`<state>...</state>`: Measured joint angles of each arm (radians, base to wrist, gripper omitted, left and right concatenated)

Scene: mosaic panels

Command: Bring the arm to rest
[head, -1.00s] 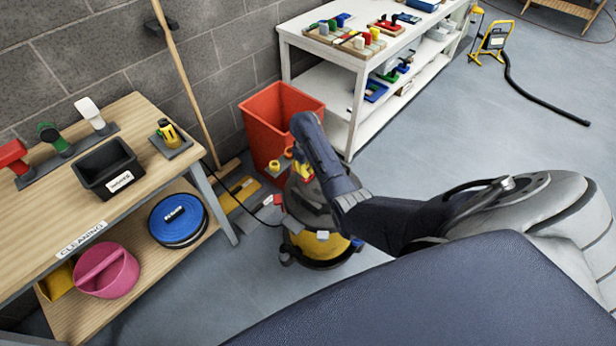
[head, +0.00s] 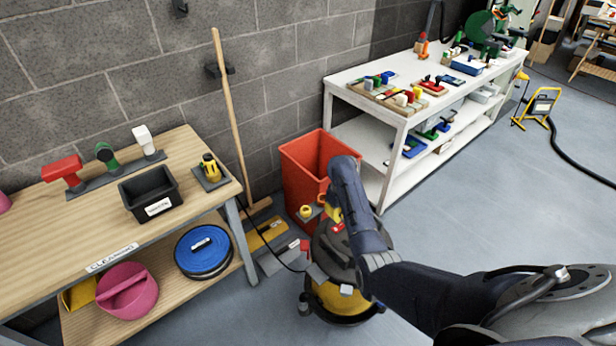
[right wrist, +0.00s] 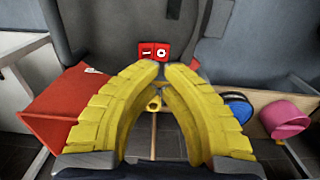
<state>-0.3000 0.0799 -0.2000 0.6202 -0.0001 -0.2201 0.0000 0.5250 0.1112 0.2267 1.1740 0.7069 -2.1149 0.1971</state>
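My right arm reaches in from the lower right of the head view. Its gripper (head: 331,207) points down just above a black and yellow vacuum cleaner (head: 345,298). In the right wrist view the yellow fingers (right wrist: 160,68) arch together, their tips almost meeting, with nothing seen between them. A red switch block marked I and O (right wrist: 154,51) shows just beyond the tips; I cannot tell if they touch it. My forearm hides part of the vacuum cleaner. My left gripper is not in view.
A red bin (head: 303,170) stands right behind the vacuum cleaner. A wooden cleaning bench (head: 70,225) is at the left, with a broom (head: 231,110) beside it. A white shelf table (head: 345,85) is behind.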

